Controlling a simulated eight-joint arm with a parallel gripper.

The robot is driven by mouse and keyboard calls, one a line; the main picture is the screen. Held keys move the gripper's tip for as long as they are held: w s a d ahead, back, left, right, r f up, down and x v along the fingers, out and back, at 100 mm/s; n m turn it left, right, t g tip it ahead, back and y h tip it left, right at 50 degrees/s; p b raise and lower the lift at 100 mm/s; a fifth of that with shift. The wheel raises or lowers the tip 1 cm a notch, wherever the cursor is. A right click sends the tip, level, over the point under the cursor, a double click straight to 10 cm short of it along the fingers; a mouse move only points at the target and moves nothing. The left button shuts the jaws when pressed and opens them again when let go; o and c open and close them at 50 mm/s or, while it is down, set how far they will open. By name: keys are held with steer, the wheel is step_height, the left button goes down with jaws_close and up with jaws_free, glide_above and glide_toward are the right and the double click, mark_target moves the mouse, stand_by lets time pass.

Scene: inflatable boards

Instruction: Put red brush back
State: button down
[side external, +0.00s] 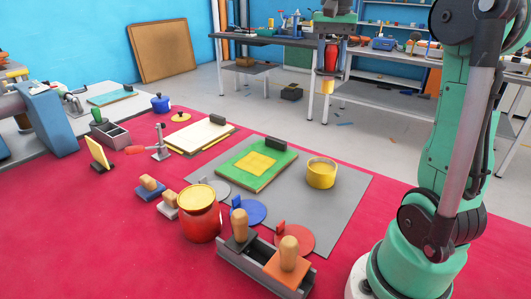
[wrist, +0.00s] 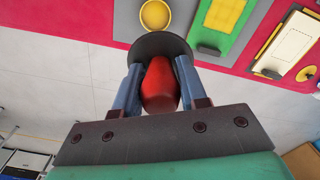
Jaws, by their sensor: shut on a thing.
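My gripper (side external: 330,48) is high in the air at the top of the side view, out over the far side of the red table. It is shut on a red brush; its rounded red body (side external: 330,60) shows below the fingers. In the wrist view the red brush (wrist: 158,85) sits between the two blue-grey fingers (wrist: 155,88), with a dark round disc at its far end. The disc hides its tip there. A small grey holder (side external: 116,137) at the left has a green-bodied tool in it and an open compartment beside that.
A grey mat (side external: 335,208) bears a green board (side external: 232,176), a yellow tin (side external: 321,180) and coloured discs. A red jar (side external: 201,222), a grey tray (side external: 240,262) with wooden-knobbed tools, and a small stand (side external: 160,150) crowd the front and left. The mat's right part is bare.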

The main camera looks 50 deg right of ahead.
steer(key=shift+s+d+r, duration=0.1)
steer(key=shift+s+r, duration=0.05)
steer(key=shift+s, duration=0.35)
step_height(320, 180, down, 20)
steer(key=shift+s+r, duration=0.1)
steer(key=shift+r, duration=0.15)
steer(key=shift+f, duration=0.15)
steer(key=shift+c, duration=2.4)
jaws_free()
